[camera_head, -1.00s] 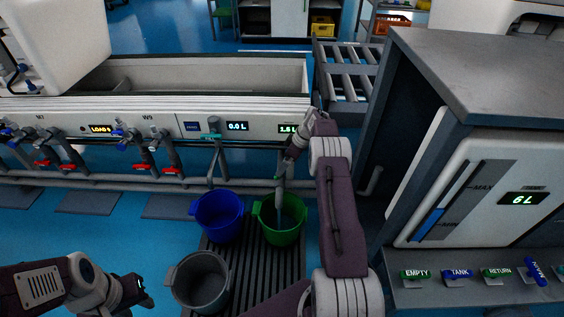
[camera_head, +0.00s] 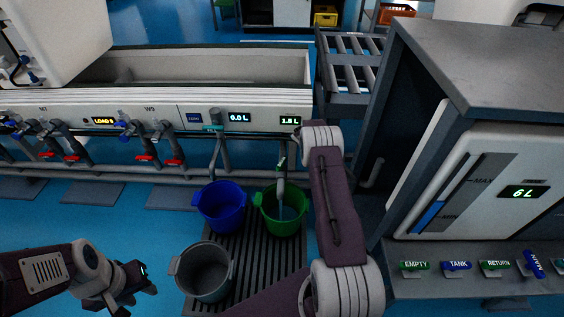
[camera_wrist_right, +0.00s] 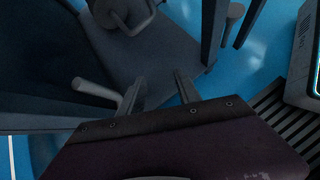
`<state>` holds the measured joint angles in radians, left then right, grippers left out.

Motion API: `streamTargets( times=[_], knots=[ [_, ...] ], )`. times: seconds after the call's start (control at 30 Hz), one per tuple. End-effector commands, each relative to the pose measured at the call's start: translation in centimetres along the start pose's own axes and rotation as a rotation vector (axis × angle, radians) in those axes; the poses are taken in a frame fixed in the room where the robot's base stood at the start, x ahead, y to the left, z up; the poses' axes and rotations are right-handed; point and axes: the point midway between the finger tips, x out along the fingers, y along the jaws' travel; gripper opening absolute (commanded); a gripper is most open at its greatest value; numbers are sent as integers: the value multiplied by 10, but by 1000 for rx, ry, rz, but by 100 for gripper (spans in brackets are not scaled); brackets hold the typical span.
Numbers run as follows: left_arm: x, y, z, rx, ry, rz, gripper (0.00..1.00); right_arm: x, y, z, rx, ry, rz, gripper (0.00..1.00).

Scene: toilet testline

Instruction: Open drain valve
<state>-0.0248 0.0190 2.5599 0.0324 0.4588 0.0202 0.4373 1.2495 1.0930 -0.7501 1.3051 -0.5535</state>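A grey drain pipe (camera_head: 282,162) comes down below the test bench, with a small green part near its lower end. A pale stream, apparently water, runs under it into the green bucket (camera_head: 268,222). A second pipe with a teal handle (camera_head: 212,127) stands above the blue bucket (camera_head: 208,213). My right gripper (camera_wrist_right: 158,88) has its two fingers apart with nothing between them in the right wrist view. In the head view my right arm hides it, right of the drain pipe. My left gripper (camera_head: 146,280) is open and empty at the lower left, beside the grey bucket.
The grey bucket (camera_head: 205,285) stands in front of the blue one on a dark slatted grate (camera_head: 255,268). Displays on the bench (camera_head: 165,118) read 0.0 L and about 1.8 L. Blue floor at left is clear.

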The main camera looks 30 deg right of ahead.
Motion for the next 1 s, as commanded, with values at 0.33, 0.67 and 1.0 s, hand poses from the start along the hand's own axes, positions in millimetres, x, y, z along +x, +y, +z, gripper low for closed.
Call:
streamTargets(
  times=[0.33, 0.67, 1.0],
  knots=[
    [58, -1, 6, 0, 0, 0, 36, -130, 5, -148, -542, -516, 1259, 40],
    [73, -1, 8, 0, 0, 0, 36, -164, -76, -225, -719, -474, 1484, 40],
    [112, -2, 12, 0, 0, 0, 36, -154, -24, -234, -710, -473, 1476, 40]
  ],
)
